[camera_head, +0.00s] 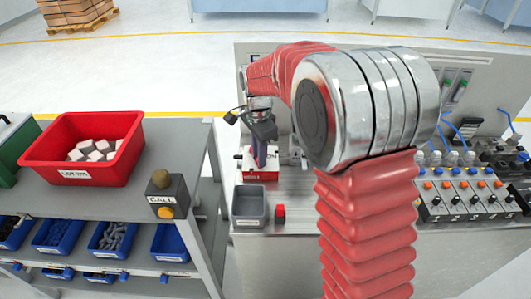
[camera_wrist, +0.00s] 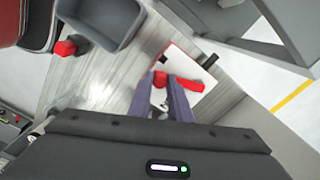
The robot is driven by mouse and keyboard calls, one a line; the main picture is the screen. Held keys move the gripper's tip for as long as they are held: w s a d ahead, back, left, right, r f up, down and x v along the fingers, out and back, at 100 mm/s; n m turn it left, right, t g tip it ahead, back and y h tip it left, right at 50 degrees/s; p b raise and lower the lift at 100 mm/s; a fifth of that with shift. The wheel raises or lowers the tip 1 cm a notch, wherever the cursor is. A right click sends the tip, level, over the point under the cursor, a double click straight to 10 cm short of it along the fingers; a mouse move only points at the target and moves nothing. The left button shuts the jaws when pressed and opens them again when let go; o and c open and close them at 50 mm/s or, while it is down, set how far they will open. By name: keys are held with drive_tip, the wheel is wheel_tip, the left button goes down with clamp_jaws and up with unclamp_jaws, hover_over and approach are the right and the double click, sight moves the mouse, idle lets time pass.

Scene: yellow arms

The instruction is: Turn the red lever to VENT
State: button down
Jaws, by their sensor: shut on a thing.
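The red lever (camera_wrist: 193,84) lies across a white plate (camera_wrist: 178,58) in the wrist view. My gripper (camera_wrist: 172,81) has its two dark fingers closed on the lever, with red showing on both sides of them. In the head view my gripper (camera_head: 259,160) points down at a red-and-white box (camera_head: 262,175) on the metal bench. The lever itself is largely hidden there by the gripper. I cannot read a VENT mark or tell which mark the lever points at.
A grey bin (camera_head: 250,205) and a small red block (camera_head: 280,212) sit in front of the box. A control panel with several knobs (camera_head: 462,198) stands at right. A shelf at left holds a red bin (camera_head: 92,165) of pale blocks and a CALL button box (camera_head: 168,195).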

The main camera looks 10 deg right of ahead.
drive_tip(key=shift+a+m, duration=0.65)
drive_tip(key=shift+m, duration=0.4)
drive_tip(key=shift+a+m, duration=0.65)
drive_tip(key=shift+m, duration=0.4)
drive_tip(key=c, duration=1.6)
unclamp_jaws()
drive_tip(key=shift+c, duration=0.2)
drive_tip(key=shift+r, duration=0.15)
wheel_tip(320, 180, up, 14)
drive_tip(key=shift+f, duration=0.25)
